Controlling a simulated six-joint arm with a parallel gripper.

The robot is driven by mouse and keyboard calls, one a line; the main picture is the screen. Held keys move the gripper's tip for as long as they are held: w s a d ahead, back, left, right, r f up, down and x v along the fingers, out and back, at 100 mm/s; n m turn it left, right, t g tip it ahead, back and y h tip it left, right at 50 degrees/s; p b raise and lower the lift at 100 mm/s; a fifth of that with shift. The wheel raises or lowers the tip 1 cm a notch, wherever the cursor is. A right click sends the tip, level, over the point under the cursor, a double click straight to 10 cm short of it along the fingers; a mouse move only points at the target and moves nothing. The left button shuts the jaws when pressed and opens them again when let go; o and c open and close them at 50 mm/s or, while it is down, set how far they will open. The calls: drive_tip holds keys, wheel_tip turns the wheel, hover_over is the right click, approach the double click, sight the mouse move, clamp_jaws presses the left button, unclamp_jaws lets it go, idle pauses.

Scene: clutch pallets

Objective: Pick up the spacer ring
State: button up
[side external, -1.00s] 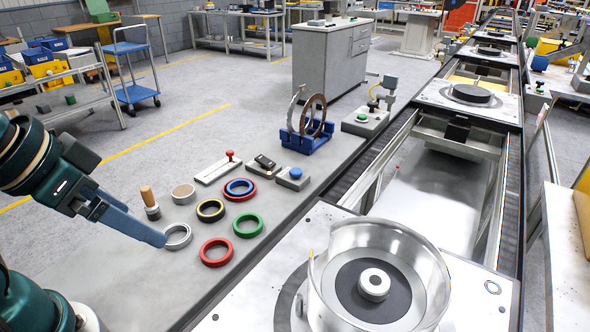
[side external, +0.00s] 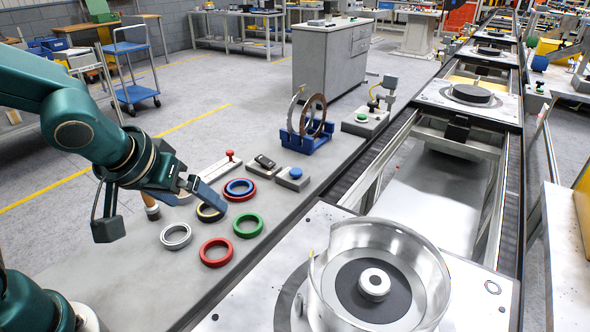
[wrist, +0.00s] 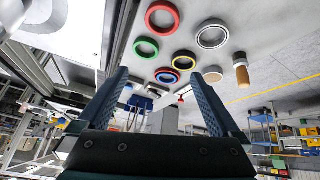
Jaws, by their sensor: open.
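Several loose rings lie flat on the grey bench top; I cannot tell for certain which is the spacer ring. A silver ring (side external: 176,246) is at the left and a red ring (side external: 216,263) at the front. A green ring (side external: 248,235) lies to their right. A black-and-yellow ring (side external: 204,217) is partly hidden by my gripper. A blue ring (side external: 230,190) sits with another red ring. My gripper (side external: 223,207) is open and empty above this back group. In the wrist view, the fingers (wrist: 160,78) stand apart, with the silver ring (wrist: 198,36) beyond them.
A wooden-handled tool (side external: 152,211) stands at the left, partly hidden by my arm. A red-knobbed plate (side external: 215,172), a blue-button box (side external: 293,180) and a blue stand (side external: 305,144) holding upright rings are behind. A clear round housing (side external: 425,300) stands on the front pallet.

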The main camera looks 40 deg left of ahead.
drive_tip(key=g, duration=0.2)
approach(219, 252)
drive_tip(key=shift+w+a+f+m, duration=0.15)
drive_tip(key=shift+w+a+m, duration=0.05)
drive_tip(key=shift+w+m, duration=0.25)
drive_tip(key=shift+s+f, duration=0.2)
drive_tip(key=shift+f, duration=0.35)
drive_tip(key=shift+x, duration=2.4)
drive_tip(key=shift+d, duration=0.1)
drive_tip(key=c, duration=1.3)
